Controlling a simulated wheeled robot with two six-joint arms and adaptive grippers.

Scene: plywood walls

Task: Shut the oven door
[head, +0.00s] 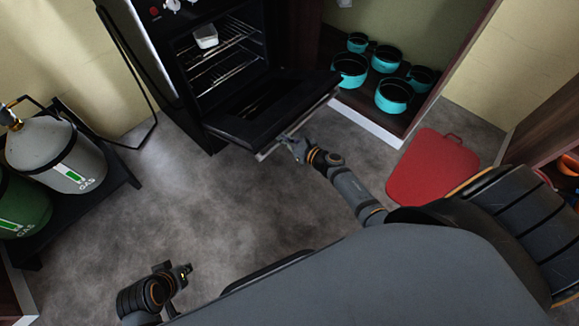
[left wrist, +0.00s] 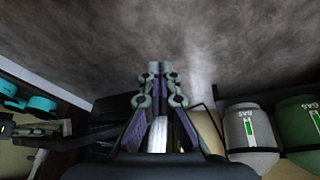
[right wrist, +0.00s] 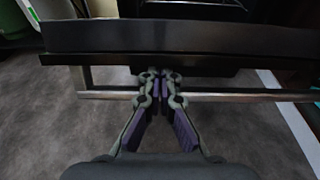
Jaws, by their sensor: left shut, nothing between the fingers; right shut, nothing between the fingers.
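The oven (head: 215,50) stands at the back with its black door (head: 262,112) folded down and open, wire racks showing inside. A metal bar handle (head: 300,125) runs along the door's outer edge; it also shows in the right wrist view (right wrist: 240,97). My right gripper (head: 286,139) is shut and empty at the handle, near the middle of the door's edge. In the right wrist view its fingertips (right wrist: 160,74) overlap the bar, under the door edge (right wrist: 180,38); I cannot tell whether they touch. My left gripper (head: 187,270) is shut and empty, low over the floor, away from the oven.
A white container (head: 205,37) sits on an upper oven rack. Teal pots (head: 393,95) fill the open cabinet to the right. A red board (head: 433,168) lies on the floor. Gas cylinders (head: 57,153) stand on a black stand at left. The floor between is clear.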

